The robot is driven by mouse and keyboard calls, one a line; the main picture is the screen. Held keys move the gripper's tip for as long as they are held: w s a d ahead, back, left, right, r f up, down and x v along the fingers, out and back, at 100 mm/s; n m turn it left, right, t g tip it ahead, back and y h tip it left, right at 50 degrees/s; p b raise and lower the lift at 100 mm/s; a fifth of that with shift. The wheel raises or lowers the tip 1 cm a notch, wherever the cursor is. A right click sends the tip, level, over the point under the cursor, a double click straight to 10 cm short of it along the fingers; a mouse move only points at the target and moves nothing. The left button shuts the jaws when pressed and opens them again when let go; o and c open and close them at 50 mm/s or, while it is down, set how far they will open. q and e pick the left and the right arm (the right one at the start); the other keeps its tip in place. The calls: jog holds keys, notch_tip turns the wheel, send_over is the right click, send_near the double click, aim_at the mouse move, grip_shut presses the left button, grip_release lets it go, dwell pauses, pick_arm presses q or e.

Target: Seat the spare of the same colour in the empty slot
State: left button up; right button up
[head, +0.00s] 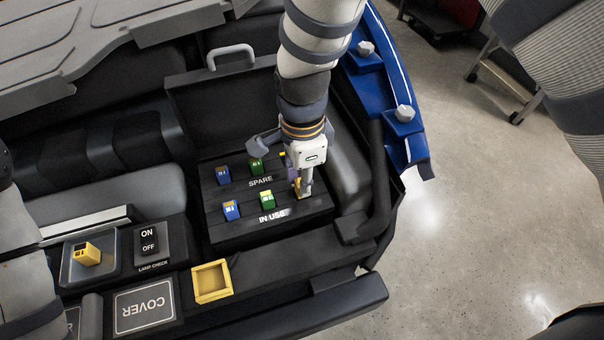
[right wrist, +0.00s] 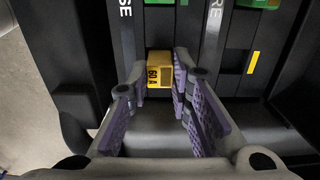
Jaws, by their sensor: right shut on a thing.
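My right gripper (head: 303,192) is over the right end of the IN USE row of the fuse panel (head: 230,225). It is shut on a yellow fuse (right wrist: 160,70) marked 60 A, which also shows in the head view (head: 299,188). The fuse is in line with the IN USE row. I cannot tell whether it is seated. The SPARE row holds a blue fuse (head: 223,174) and a green fuse (head: 256,167); its right position has a yellow stripe (right wrist: 253,62) and looks empty. The IN USE row holds a blue fuse (head: 231,210) and a green fuse (head: 267,199). My left gripper is out of view.
Another yellow fuse (head: 88,253) sits in a grey holder beside the lamp check switch (head: 148,243). An empty yellow tray (head: 198,287) lies in front of the panel, next to a COVER plate (head: 145,307). The raised lid (head: 195,115) stands behind the panel.

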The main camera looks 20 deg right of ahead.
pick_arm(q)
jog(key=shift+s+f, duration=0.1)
pick_arm(e)
jog(key=shift+f, duration=0.5)
dwell(0.7)
jog(key=o, duration=1.8)
jog(key=shift+r+p, duration=0.8)
jog(key=shift+r, duration=1.8)
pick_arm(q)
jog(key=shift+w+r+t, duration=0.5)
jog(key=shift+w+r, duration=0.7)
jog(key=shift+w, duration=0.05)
pick_arm(e)
jog(key=shift+f, duration=0.1)
